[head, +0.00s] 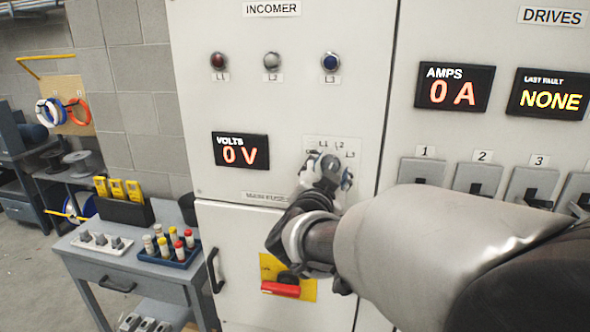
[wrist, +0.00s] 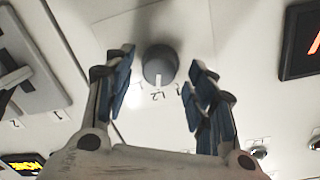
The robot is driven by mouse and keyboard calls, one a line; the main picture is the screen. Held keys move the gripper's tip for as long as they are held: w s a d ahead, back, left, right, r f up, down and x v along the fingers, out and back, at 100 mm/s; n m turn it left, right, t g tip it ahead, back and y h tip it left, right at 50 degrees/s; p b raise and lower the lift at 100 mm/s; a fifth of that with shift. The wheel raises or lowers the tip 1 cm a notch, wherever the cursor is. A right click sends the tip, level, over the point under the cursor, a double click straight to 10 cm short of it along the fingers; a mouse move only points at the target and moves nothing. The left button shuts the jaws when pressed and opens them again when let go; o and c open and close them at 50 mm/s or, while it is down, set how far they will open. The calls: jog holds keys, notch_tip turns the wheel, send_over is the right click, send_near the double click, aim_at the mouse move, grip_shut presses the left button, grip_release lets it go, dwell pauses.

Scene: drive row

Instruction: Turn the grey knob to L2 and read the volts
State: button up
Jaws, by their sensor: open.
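The grey knob (wrist: 159,62) shows in the wrist view, on a pale plate on the INCOMER panel. Its white pointer mark faces the L2 label (wrist: 157,95). My gripper (wrist: 163,70) is open, with one blue-padded finger on each side of the knob; a gap shows on both sides. In the head view my gripper (head: 328,172) hides the knob and part of its plate (head: 345,147). The volts display (head: 241,151), left of the plate, reads 0 V.
A red handle on a yellow plate (head: 309,289) sits below my wrist. Lamps labelled L1 (head: 218,61), L2 (head: 272,60) and L3 (head: 330,62) are above. The amps display (head: 454,88) reads 0 A. A grey side table (head: 85,262) stands at left.

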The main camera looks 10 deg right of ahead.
jog(key=v, duration=1.1)
jog(key=shift+s, duration=0.25)
jog(key=s+a+f+n+g+y, duration=0.45)
jog(key=s+f+n+y, duration=0.2)
jog(key=n+y, duration=0.3)
jog(key=s+d+f+g+h, duration=0.1)
jog(key=s+d+f+g, duration=0.2)
jog(key=s, duration=0.6)
jog(key=s+d+f+g+h, duration=0.2)
jog(key=s+d+f+g, duration=0.2)
jog(key=s, duration=0.5)
notch_tip(320, 180, down, 2)
jog(key=shift+s+d+f, duration=0.1)
jog(key=shift+s+d, duration=0.15)
jog(key=shift+d, duration=0.75)
jog(key=shift+n, duration=0.25)
